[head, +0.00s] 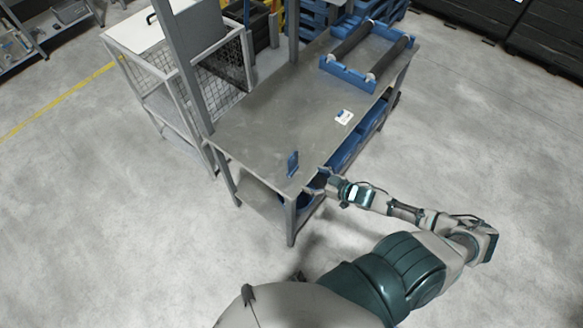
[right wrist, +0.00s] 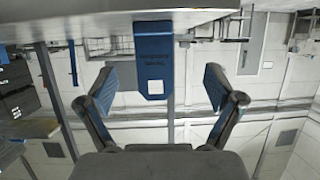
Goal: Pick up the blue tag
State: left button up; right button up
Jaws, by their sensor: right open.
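My right gripper (head: 318,182) is just right of the tag, off the table's edge. In the right wrist view its two blue-padded fingers (right wrist: 160,84) are spread apart, one on each side of the tag, with clear gaps and no contact visible. My left gripper is not seen.
A white card (head: 343,117) with a blue mark lies mid-table. A blue frame with dark rollers (head: 362,55) is at the far end. Blue bins (head: 350,147) sit under the tabletop. A wire-mesh cart (head: 178,75) stands left. Floor to the right is clear.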

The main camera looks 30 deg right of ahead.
aim_at(293, 170)
jog(key=x, duration=0.4)
jog(key=shift+w+d+f, duration=0.2)
jog(key=shift+w+d, duration=0.1)
jog(key=b+x, duration=0.1)
jog(key=x, duration=0.3)
jog(key=shift+w+a+f, duration=0.1)
jog(key=shift+w+f, duration=0.05)
jog(key=shift+w, duration=0.2)
jog(key=shift+w+a+f, duration=0.1)
jog(key=shift+w+f, duration=0.05)
jog(key=shift+w, duration=0.1)
jog(key=c, duration=0.8)
jog(key=shift+c, duration=1.3)
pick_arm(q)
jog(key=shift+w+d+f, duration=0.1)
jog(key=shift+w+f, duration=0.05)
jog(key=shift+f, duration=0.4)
